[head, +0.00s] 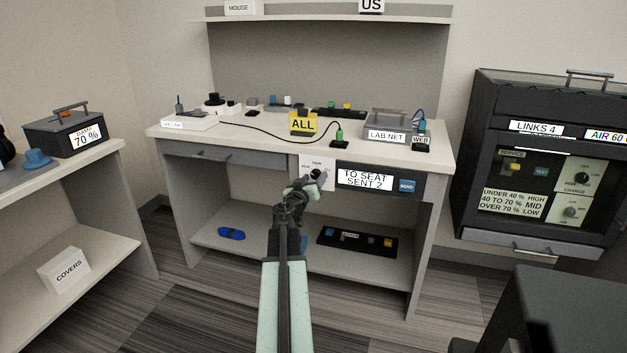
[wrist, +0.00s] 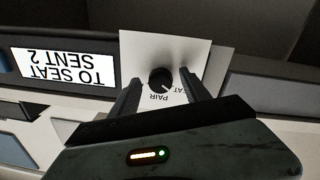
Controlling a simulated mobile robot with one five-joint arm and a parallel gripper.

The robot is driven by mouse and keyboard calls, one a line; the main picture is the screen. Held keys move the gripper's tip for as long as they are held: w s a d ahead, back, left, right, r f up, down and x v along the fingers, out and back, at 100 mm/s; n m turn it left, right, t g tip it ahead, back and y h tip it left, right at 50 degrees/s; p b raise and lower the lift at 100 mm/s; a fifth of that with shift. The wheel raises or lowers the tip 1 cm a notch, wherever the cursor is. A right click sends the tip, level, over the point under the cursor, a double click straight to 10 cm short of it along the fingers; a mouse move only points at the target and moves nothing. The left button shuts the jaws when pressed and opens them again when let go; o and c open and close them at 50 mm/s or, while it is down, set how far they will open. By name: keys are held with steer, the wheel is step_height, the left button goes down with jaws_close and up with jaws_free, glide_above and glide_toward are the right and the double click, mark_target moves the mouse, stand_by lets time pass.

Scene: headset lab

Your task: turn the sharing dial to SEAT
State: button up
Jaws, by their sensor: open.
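The sharing dial (wrist: 160,78) is a small round black knob on a white plate (wrist: 192,47) at the desk's front. In the wrist view the plate is upside down, with PAIR by the knob and part of SEAT beside it. My gripper (wrist: 159,76) is open, one finger on each side of the knob; I cannot tell whether they touch it. In the head view my gripper (head: 311,184) covers the plate's lower part, with the dial (head: 316,174) just above. The display (head: 365,179) right of the plate reads TO SEAT, SENT 2.
A blue SEND button (head: 407,186) is right of the display. A drawer handle (head: 210,156) sticks out at the desk's left. On the desktop stand a yellow ALL sign (head: 303,123) and a grey LAB NET box (head: 387,127). A dark cabinet (head: 468,150) stands to the right.

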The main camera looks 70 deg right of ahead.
jaws_close()
steer(key=shift+n, duration=0.4)
jaws_free()
steer(key=shift+a, duration=0.1)
steer(key=a, duration=0.7)
steer(key=shift+a, duration=0.4)
